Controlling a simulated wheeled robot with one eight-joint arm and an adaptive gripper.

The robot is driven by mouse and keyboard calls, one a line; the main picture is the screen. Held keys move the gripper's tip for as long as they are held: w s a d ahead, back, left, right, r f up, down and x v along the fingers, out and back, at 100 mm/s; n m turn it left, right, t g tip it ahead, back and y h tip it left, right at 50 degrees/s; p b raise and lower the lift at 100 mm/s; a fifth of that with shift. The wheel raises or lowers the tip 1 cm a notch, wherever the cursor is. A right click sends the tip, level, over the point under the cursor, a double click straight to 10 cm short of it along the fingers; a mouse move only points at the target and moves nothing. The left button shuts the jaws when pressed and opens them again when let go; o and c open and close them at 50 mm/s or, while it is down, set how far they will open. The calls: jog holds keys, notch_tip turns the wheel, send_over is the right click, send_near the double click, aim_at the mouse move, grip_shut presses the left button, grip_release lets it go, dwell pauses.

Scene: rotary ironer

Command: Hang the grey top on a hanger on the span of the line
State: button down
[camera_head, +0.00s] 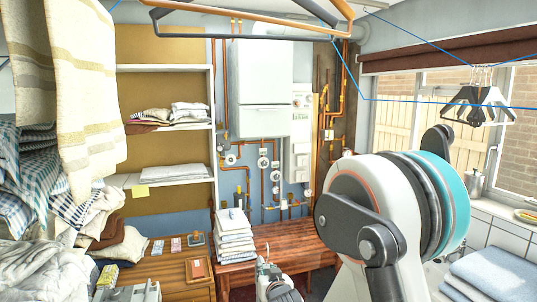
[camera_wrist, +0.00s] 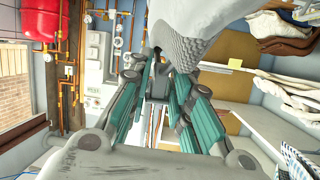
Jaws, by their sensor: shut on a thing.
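My gripper (camera_wrist: 162,72) shows in the wrist view with its teal-padded fingers closed in on grey cloth. This cloth is the grey top (camera_wrist: 198,40), with a ribbed, knitted-looking part hanging at the fingertips. Its upper part runs out of the picture, so its full shape is hidden. In the head view neither the top nor the fingertips can be made out clearly. A bunch of black and white hangers (camera_head: 478,105) hangs on the blue line (camera_head: 440,51) by the window at the right.
A striped cloth (camera_head: 75,80) hangs at the left above heaped laundry. A wooden table (camera_head: 285,243) bears folded cloths (camera_head: 234,235). Shelves and a boiler (camera_head: 262,75) stand behind.

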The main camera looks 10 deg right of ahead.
jog(key=w+r+m+g+h+p, duration=0.2)
jog(key=r+m+g+h+p, duration=0.2)
jog(key=r, duration=1.1)
jog(key=w+d+r+m+g+h+p, duration=0.1)
jog(key=r+m+g+h+p, duration=0.3)
jog(key=r+p, duration=0.4)
jog(key=w+d+r+m+g+h+p, duration=0.1)
jog(key=w+r+m+g+h+p, duration=0.2)
jog(key=r, duration=2)
jog(key=m+h+p, duration=0.2)
jog(key=m+p, duration=0.1)
jog(key=m, duration=0.1)
jog(key=shift+d+g+h, duration=0.15)
jog(key=shift+g+h, duration=0.15)
jog(key=shift+g, duration=0.1)
jog(key=shift+w+r+p, duration=0.1)
jog(key=shift+r+p, duration=0.1)
jog(key=shift+p, duration=0.25)
jog(key=w+d+g, duration=0.1)
jog(key=w+d, duration=0.1)
jog(key=d, duration=3.1)
jog(key=shift+w+d+m, duration=0.35)
jog(key=shift+d+m, duration=0.05)
